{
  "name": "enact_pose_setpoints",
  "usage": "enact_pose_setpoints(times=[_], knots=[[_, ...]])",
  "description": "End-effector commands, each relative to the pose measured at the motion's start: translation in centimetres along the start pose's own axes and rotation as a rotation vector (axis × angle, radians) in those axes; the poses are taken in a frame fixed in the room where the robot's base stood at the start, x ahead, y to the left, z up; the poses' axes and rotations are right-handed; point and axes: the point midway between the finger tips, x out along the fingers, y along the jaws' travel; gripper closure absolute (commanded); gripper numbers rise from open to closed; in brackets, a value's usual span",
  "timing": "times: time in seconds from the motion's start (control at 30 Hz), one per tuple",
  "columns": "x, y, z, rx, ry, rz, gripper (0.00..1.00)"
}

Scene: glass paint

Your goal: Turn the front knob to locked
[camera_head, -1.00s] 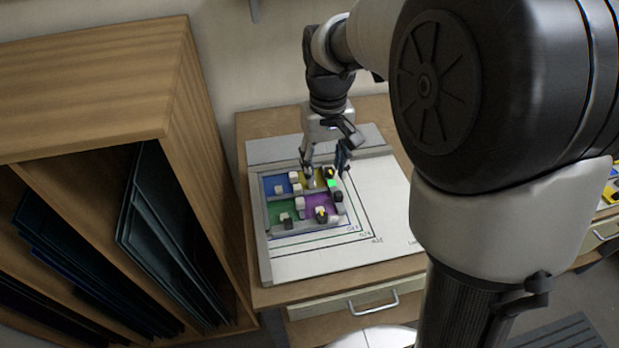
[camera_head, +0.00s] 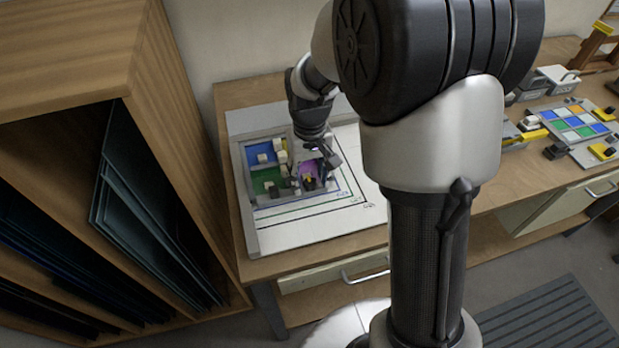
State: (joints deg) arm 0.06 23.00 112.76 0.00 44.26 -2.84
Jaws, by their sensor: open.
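A colored glass panel with blue, green and purple panes (camera_head: 264,174) lies in a grey frame on a white board (camera_head: 310,235). A dark knob with a yellow mark (camera_head: 309,184) sits at the purple pane, near the panel's front right; it looks like the front knob. My gripper (camera_head: 312,175) is open and points down over the purple pane, with its fingers around or just above this knob. I cannot tell whether they touch it. The gripper hides the panel's right edge and back right part. The knob's exact turn is too small to read.
A wooden rack (camera_head: 140,150) with dark sheets stands close at the left. At the right, another colored panel (camera_head: 575,122) lies among yellow and black clamps and grey boxes (camera_head: 556,78). The white board's front part is clear. A drawer handle (camera_head: 366,270) sticks out below.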

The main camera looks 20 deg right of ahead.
Motion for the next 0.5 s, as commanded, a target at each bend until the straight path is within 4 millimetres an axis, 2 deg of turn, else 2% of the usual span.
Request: enact_pose_setpoints(times=[0.23,0.5], knots=[[0.01,0.0,-0.01,0.0,0.0,0.0,0.54],[-0.01,0.0,-0.02,0.0,0.0,0.0,0.72]])
